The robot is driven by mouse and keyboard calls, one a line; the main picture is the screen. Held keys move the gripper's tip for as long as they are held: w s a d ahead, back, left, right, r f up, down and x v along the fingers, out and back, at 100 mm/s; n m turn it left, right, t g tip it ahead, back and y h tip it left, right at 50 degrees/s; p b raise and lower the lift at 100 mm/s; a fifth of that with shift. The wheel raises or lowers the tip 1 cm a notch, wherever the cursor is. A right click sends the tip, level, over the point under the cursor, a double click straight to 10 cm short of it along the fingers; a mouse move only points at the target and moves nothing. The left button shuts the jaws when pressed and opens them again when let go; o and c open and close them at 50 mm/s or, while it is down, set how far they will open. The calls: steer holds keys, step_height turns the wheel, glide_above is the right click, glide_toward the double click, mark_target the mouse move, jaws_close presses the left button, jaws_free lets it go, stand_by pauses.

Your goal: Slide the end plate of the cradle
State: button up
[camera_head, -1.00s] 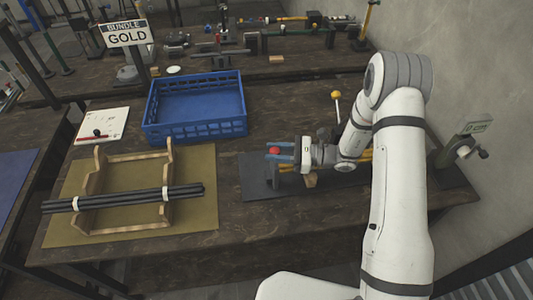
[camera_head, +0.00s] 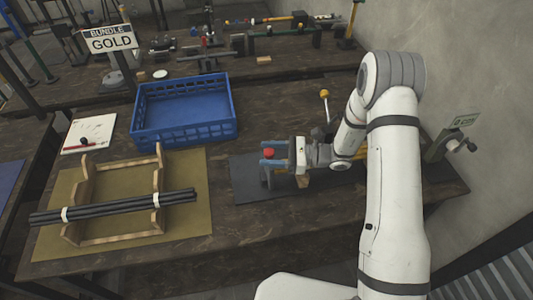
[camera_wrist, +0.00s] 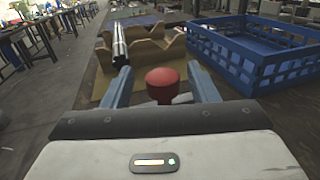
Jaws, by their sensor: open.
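My gripper (camera_head: 263,154) is open, with its two blue-grey fingers on either side of a red knob (camera_head: 269,154), above a dark mat on the bench. The wrist view shows the same red knob (camera_wrist: 162,84) between the fingers, with a gap to each side. What the knob sits on is mostly hidden by my gripper; a small wooden block (camera_head: 302,181) shows below it. To the left, a wooden cradle (camera_head: 158,177) with notched end plates holds a dark rod bundle (camera_head: 112,208) with white bands. This cradle also shows ahead in the wrist view (camera_wrist: 150,51).
A blue crate (camera_head: 140,121) stands behind the wooden cradle, near my gripper's left. A white board (camera_head: 88,134) with a red tool lies left of it. A lever with a yellow ball (camera_head: 324,94) rises behind my gripper. A wall closes the right side. The bench front is bare.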

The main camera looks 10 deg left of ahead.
steer(key=d, duration=0.2)
steer(key=w+d+b, duration=0.1)
steer(key=d, duration=0.4)
steer(key=shift+w+d+b, duration=0.1)
steer(key=shift+w+b, duration=0.15)
steer(key=shift+b, duration=0.1)
steer(key=shift+r, duration=0.1)
steer(key=s+d+r+n+t+h, duration=0.6)
steer(key=s+d+r+n+h, duration=0.9)
steer(key=s+d+r+h, duration=0.2)
steer(key=s+d+r, duration=0.1)
steer(key=s+d, duration=0.1)
steer(key=d, duration=0.1)
steer(key=shift+s+d+n+t+h, duration=0.2)
steer(key=shift+d+n+t+h, duration=0.1)
steer(key=shift+d+n, duration=0.1)
